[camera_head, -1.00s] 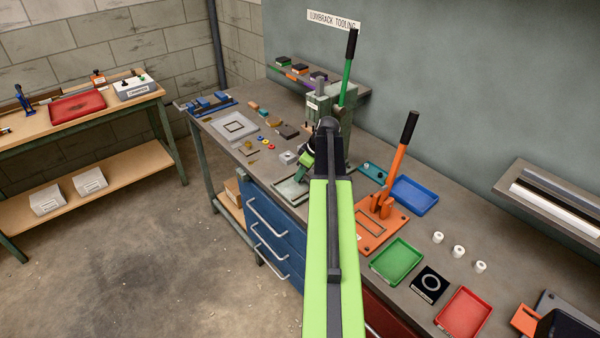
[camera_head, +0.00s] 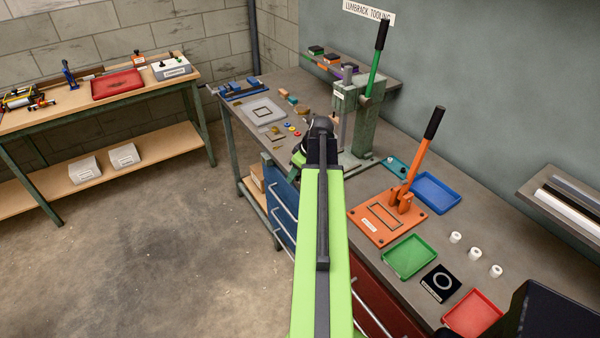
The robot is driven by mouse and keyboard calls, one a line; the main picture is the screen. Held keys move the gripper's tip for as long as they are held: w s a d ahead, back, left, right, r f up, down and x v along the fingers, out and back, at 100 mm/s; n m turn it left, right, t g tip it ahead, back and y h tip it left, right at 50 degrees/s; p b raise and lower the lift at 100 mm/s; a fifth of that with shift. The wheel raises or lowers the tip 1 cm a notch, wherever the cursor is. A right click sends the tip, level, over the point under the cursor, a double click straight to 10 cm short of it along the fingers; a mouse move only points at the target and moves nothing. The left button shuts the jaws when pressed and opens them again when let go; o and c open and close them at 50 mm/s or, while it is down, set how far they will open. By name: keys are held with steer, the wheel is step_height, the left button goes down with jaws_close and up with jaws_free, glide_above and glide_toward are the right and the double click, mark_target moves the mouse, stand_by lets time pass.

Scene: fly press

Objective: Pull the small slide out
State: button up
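The grey-green press (camera_head: 366,128) stands on the long workbench, with a green lever and black grip raised above it. My green arm reaches from the bottom of the picture to the bench's front edge, left of the press. My gripper (camera_head: 299,158) is at its far end, small and mostly covered by the dark wrist. Its fingers do not show clearly, and I cannot tell whether it touches anything. I cannot pick out the small slide; the arm and wrist cover the area in front of the press.
An orange lever press (camera_head: 384,222), a blue tray (camera_head: 437,193), a green tray (camera_head: 410,257) and a red tray (camera_head: 472,314) stand right of my arm. Blue drawers (camera_head: 279,205) with protruding handles are below the bench. The floor at left is clear.

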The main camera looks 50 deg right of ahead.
steer(key=shift+o, duration=0.7)
steer(key=shift+s+d, duration=0.2)
steer(key=shift+d, duration=0.05)
steer(key=p+v, duration=1.6)
steer(key=v, duration=0.1)
steer(key=shift+r, duration=0.2)
steer(key=shift+a, duration=0.15)
